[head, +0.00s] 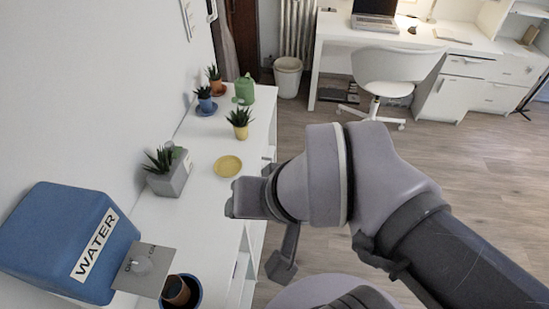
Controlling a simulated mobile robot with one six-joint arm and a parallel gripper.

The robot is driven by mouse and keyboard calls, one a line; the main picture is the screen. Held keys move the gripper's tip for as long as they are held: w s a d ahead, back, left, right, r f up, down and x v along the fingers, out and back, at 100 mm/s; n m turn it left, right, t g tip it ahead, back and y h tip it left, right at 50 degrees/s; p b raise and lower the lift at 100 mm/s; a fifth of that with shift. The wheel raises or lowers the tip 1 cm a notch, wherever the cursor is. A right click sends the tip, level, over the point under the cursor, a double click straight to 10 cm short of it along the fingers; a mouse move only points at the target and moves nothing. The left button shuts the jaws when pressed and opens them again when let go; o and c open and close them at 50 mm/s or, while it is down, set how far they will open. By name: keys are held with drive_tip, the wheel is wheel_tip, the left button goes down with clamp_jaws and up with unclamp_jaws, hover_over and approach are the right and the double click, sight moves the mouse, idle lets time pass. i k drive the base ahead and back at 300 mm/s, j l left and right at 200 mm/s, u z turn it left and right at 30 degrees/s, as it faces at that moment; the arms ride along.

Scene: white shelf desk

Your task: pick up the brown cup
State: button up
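A brown cup (177,292) is near the bottom edge of the head view, at the near end of the white shelf desk (208,192). It sits within or against a dark blue round container (194,299); I cannot tell which. A grey card-like plate hides part of the cup and container. My gripper (240,198) is above the desk's right edge, farther along the desk than the cup and apart from it. Its fingers are seen poorly from this angle, so I cannot tell whether it is open or shut.
A blue WATER box (68,240) and grey plate (140,269) stand left of the cup. A grey planter (170,178), yellow saucer (228,166), yellow pot (240,131), green can (244,90) and blue pot (206,104) stand farther back. Open floor lies right.

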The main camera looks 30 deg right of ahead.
sight(175, 291)
drive_tip(key=u, duration=1.35)
drive_tip(key=k+j+z, duration=0.1)
drive_tip(key=z, duration=0.4)
drive_tip(key=k+j+z, duration=0.15)
drive_tip(key=j+z, duration=0.15)
drive_tip(key=z, duration=0.2)
drive_tip(key=k+j+z, duration=0.1)
drive_tip(key=z, duration=0.4)
drive_tip(key=k+z, duration=0.2)
drive_tip(key=z, duration=0.3)
